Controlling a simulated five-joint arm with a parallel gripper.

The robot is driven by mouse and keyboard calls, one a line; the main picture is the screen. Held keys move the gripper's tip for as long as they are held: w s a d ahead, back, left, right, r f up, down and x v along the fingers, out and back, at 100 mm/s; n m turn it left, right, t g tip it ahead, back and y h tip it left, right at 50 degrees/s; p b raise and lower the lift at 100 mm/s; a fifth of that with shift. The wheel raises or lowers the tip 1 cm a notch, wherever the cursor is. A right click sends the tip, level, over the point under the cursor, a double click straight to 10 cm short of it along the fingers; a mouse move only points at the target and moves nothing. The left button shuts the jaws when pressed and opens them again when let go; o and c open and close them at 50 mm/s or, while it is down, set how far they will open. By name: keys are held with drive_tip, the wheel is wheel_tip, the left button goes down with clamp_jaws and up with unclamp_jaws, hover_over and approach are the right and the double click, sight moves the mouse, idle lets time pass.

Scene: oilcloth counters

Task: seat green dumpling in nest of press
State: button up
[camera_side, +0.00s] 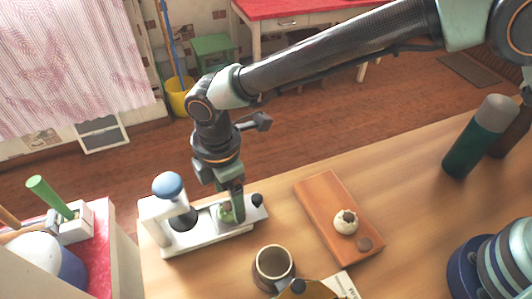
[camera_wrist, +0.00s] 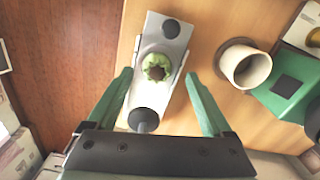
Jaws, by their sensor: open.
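In the side view the dumpling (camera_side: 226,213) is partly covered by a finger. The press (camera_side: 205,241) is white, with a blue ball knob and a dark plunger at its left end; it also shows in the wrist view (camera_wrist: 169,48). My gripper (camera_wrist: 158,73) is open, its green fingers apart on either side of the press. In the side view my gripper (camera_side: 237,212) is low over it.
A brown board (camera_side: 325,205) to the right holds a white dumpling (camera_side: 346,222) and a small brown disc. A mug (camera_side: 273,267) stands in front of the press. A green bottle (camera_side: 472,145) stands at the far right. Bare wood lies between board and bottle.

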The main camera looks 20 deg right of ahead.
sight(229, 206)
wheel_tip(229, 206, up, 8)
drive_tip(key=r, duration=0.1)
drive_tip(key=w+d+r+m+t, duration=0.1)
drive_tip(key=w+d+r+m, duration=0.15)
drive_tip(key=d, duration=0.45)
drive_tip(key=w+d+r+m+y, duration=0.1)
drive_tip(key=d+r+m, duration=0.25)
drive_tip(key=d, duration=0.25)
drive_tip(key=w+d+r+m+t, duration=0.1)
drive_tip(key=d+r+m, duration=0.25)
drive_tip(key=d, duration=0.35)
drive_tip(key=s+d+m+t, duration=0.1)
drive_tip(key=s+d+m, duration=0.1)
drive_tip(key=d, duration=0.4)
drive_tip(key=s+d+m+t, duration=0.1)
drive_tip(key=s+d+m, duration=0.2)
drive_tip(key=d+m, duration=0.2)
drive_tip(key=s+d+m+t+h, duration=0.1)
drive_tip(key=s+d+m, duration=0.2)
drive_tip(key=d, duration=0.5)
drive_tip(key=shift+s+d+r+m+t, duration=0.15)
drive_tip(key=shift+d+r+m+t, duration=0.15)
drive_tip(key=shift+d+r+m, duration=0.1)
